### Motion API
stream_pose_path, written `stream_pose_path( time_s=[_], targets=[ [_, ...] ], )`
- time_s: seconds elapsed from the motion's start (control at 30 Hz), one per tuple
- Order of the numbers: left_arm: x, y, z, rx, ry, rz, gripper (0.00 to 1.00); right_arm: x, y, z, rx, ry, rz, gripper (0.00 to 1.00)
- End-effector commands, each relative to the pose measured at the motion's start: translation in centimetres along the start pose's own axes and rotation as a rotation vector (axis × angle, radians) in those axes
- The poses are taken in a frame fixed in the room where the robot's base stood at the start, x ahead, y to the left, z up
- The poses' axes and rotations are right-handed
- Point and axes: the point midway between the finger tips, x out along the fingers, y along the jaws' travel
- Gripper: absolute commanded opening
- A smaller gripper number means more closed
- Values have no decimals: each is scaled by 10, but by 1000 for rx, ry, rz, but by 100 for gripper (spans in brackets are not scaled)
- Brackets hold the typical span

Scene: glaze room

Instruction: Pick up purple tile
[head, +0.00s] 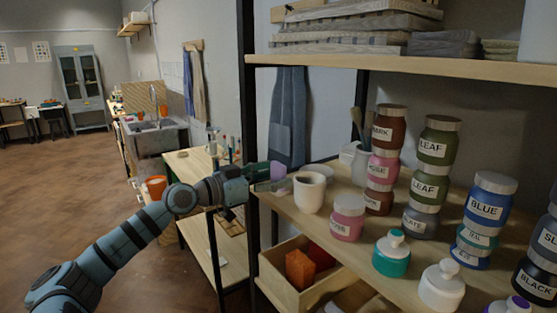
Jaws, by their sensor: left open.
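My left gripper (266,180) reaches in from the left to the left end of the wooden shelf board. It is open. A small purple piece (278,169), which looks like the purple tile, shows right at its fingertips. I cannot tell whether it lies between the fingers or just beyond them. The gripper hides part of it and the shelf edge there. My right gripper is out of view.
A white cup (309,191) and a pale dish (319,172) stand close to the right of the gripper. A pink jar (347,218) and stacked jars (429,180) fill the shelf further right.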

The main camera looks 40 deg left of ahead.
Motion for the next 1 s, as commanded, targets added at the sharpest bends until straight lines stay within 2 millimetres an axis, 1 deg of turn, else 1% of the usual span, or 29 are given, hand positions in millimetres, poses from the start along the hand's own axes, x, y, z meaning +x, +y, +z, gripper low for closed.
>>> stream_pose_path(
  time_s=[0.03, 0.1, 0.23, 0.4, 0.43, 0.77, 0.8, 1.0],
  targets=[
    [6, -1, -8, -4, 9, -1, 65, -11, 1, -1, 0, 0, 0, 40],
    [13, -1, -6, -3, 6, -1, 65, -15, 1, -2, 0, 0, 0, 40],
    [19, 0, -2, 0, 1, -1, 65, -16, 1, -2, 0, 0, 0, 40],
    [19, -1, 0, 1, 0, -2, 65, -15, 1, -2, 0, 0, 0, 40],
    [19, -1, 0, 1, 0, -2, 63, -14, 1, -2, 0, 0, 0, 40],
    [19, -1, 0, 1, 0, -2, 11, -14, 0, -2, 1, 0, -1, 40],
    [19, -1, 0, 1, 0, -2, 9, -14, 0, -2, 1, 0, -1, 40],
    [19, -1, -1, 1, 1, -1, 9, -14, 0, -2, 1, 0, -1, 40]
  ],
)
